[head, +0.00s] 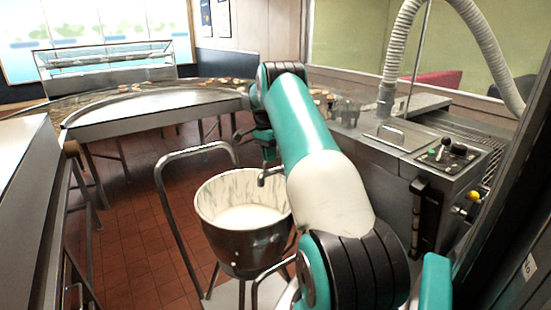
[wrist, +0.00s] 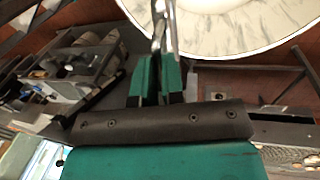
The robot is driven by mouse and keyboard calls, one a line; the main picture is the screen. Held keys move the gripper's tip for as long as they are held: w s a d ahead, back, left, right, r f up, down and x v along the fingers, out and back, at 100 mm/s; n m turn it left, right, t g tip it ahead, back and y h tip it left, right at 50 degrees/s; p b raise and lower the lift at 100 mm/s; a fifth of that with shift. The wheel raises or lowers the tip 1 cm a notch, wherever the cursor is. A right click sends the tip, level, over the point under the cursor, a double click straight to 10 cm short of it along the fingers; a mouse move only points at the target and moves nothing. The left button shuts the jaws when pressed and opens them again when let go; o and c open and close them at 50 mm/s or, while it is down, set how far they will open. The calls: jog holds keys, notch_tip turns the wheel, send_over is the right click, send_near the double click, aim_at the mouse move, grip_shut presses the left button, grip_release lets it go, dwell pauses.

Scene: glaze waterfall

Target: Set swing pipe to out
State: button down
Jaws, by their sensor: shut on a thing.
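The swing pipe (head: 271,172) is a short grey metal pipe with a bent-down end. In the head view that end shows over the far right part of the steel bowl (head: 245,258), which holds white glaze (head: 245,216). My gripper (head: 267,153) is just above the pipe, partly hidden by my arm. In the wrist view, the gripper's teal fingers (wrist: 158,78) are shut on the slim metal pipe (wrist: 159,35), which reaches toward the white bowl (wrist: 235,25). The pipe's other end is hidden behind my arm in the head view.
A steel machine (head: 440,165) with a ribbed hose (head: 392,50) stands at the right. A tubular rail (head: 172,220) stands left of the bowl. A curved steel table (head: 150,108) lies behind. The red tiled floor (head: 130,240) at the left is mostly clear.

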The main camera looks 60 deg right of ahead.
jog(key=shift+d, duration=0.1)
jog(key=c, duration=1.2)
grip_release()
jog(key=shift+r, duration=0.15)
jog(key=shift+w+r, duration=0.15)
jog(key=shift+r, duration=0.15)
jog(key=w+r+p, duration=0.1)
jog(key=r+p, duration=0.4)
jog(key=w+d+r+p, duration=0.1)
jog(key=r+p, duration=1)
jog(key=p, duration=0.1)
jog(key=shift+w+d+r, duration=0.15)
jog(key=shift+w, duration=0.25)
